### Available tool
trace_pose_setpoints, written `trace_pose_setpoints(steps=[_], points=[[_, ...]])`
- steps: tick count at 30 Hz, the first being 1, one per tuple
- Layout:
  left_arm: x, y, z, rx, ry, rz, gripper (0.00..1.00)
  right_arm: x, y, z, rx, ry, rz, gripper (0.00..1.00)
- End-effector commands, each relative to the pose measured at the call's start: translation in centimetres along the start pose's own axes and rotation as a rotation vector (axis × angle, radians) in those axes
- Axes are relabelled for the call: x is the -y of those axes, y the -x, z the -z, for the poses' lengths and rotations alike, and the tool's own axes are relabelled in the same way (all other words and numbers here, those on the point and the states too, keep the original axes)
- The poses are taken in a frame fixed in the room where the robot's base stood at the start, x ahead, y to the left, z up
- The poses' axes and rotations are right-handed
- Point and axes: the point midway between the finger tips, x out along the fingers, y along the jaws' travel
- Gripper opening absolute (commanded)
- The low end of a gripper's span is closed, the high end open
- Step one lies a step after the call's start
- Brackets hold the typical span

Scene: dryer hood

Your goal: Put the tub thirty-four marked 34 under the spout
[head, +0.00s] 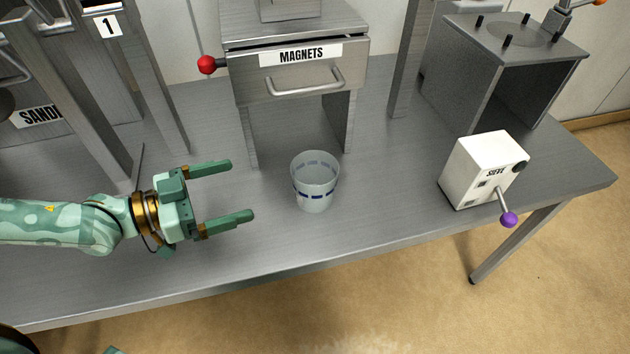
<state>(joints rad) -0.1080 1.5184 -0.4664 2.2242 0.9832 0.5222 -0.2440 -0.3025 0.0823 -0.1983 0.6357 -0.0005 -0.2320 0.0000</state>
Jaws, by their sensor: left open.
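A clear, whitish tub (315,196) with a broken band of blue marks stands upright on the metal bench, in front of the magnets unit. No number 34 can be read on it. My left gripper (243,190) is open and empty, to the left of the tub, with its two fingers pointing right toward it. The fingertips are apart from the tub. No spout can be made out for certain in the head view. My right gripper is not in view.
The magnets unit (307,83) stands on legs behind the tub, with a drawer handle and a red knob (207,65). A white sieve box (478,172) with a purple-knobbed lever stands at right. Bare bench (390,190) lies between tub and sieve box. Metal frames stand at left.

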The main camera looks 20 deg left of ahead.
Motion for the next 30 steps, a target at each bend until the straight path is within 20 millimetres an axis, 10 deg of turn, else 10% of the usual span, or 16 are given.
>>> trace_pose_setpoints(steps=[30], points=[[-0.7,-13.3,0.1,0.003,-0.028,-0.003,1.0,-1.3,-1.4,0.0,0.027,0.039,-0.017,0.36]])
